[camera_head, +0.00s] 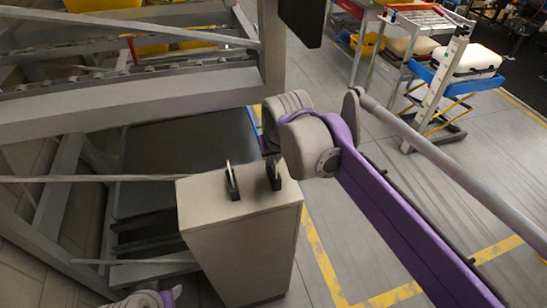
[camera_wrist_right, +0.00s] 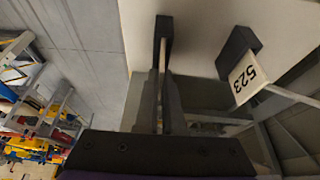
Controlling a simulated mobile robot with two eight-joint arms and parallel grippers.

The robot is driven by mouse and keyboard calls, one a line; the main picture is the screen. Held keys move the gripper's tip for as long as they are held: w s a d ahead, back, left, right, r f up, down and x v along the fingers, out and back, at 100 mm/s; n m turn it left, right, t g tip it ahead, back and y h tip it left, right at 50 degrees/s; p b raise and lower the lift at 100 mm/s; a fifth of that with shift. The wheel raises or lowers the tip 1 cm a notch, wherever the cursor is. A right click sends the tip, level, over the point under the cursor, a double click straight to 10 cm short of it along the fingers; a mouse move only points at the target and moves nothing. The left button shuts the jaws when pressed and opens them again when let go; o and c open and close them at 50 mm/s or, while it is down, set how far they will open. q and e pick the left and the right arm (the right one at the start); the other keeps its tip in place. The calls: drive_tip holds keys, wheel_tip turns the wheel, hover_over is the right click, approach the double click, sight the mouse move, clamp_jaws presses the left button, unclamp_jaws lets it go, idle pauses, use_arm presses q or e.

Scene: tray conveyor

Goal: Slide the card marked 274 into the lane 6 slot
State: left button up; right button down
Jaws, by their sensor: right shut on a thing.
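In the wrist view my right gripper (camera_wrist_right: 160,85) is shut on a thin card seen edge-on (camera_wrist_right: 163,58). Its marking does not show. The card's far end is at a black holder (camera_wrist_right: 163,27) on the pale cabinet top. A second black holder (camera_wrist_right: 237,50) beside it has a card marked 523 (camera_wrist_right: 246,77). In the head view the right gripper (camera_head: 269,147) is at the cabinet's far right edge, mostly hidden by my wrist. Two holders stand there, left (camera_head: 232,184) and right (camera_head: 273,178). I cannot make out a lane 6 slot. My left gripper is not in view.
The beige cabinet (camera_head: 240,245) stands beside a grey conveyor frame (camera_head: 140,108). Thin rods cross to its left. The floor between is clear.

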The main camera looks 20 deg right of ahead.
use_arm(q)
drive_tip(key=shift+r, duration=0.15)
use_arm(e)
drive_tip(key=shift+r, duration=0.2)
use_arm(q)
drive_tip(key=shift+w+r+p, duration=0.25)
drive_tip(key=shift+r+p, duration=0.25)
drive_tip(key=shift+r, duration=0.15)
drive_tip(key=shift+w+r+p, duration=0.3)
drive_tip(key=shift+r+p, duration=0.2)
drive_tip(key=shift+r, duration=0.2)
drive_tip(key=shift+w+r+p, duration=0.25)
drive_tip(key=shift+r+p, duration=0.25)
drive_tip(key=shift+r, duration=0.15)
use_arm(e)
drive_tip(key=shift+r, duration=2.35)
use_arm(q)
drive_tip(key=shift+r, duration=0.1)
use_arm(e)
drive_tip(key=shift+r, duration=0.15)
